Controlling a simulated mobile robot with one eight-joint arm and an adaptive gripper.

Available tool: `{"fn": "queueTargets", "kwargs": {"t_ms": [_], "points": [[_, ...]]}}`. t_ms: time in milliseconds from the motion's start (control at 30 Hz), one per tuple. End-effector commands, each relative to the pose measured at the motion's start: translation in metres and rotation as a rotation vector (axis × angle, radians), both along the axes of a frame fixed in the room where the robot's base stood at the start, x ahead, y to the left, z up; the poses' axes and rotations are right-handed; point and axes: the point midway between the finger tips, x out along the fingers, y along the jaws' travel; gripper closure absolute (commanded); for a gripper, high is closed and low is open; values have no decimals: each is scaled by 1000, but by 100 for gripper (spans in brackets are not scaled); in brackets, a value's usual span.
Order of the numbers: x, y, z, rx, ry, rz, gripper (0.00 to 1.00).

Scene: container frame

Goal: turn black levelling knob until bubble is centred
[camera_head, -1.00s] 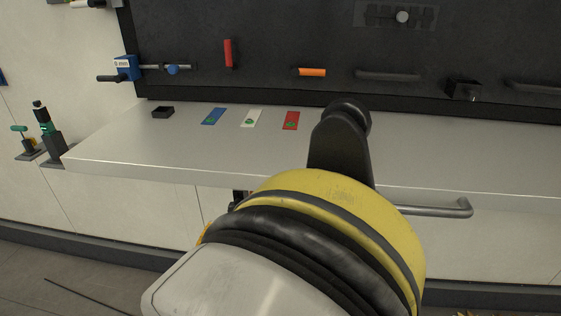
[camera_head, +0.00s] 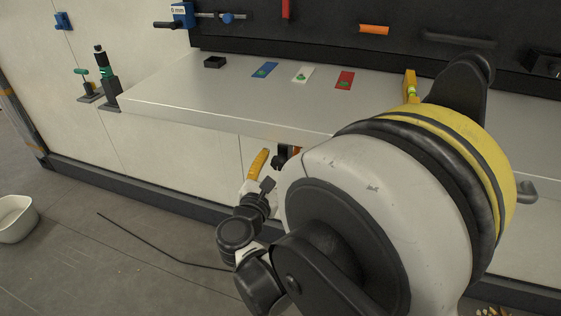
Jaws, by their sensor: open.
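A yellow block with a small green vial (camera_head: 411,88), which looks like the bubble level, stands on the grey shelf (camera_head: 190,100), right of the red card. The bubble is too small to read. A small black part (camera_head: 281,160) with orange beside it shows under the shelf's front edge; I cannot tell whether it is the black levelling knob. My gripper (camera_head: 261,168) is below the shelf edge, left of that black part, with a yellow finger pointing up. It is open, and I see nothing held. My large arm links hide much of the shelf's right front.
Blue (camera_head: 264,70), white (camera_head: 302,75) and red (camera_head: 344,80) cards and a black box (camera_head: 215,62) lie on the shelf. A white bin (camera_head: 15,218) stands on the floor, which is mostly clear at left.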

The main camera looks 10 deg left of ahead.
Motion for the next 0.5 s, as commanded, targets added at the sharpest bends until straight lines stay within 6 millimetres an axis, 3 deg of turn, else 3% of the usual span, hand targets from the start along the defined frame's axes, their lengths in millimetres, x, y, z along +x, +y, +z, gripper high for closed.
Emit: {"fn": "queueTargets", "kwargs": {"t_ms": [133, 300, 333, 500], "points": [[0, 0, 0, 0, 0, 0, 42], [0, 0, 0, 0, 0, 0, 93], [0, 0, 0, 0, 0, 0, 97], [0, 0, 0, 4, 0, 0, 97]]}}
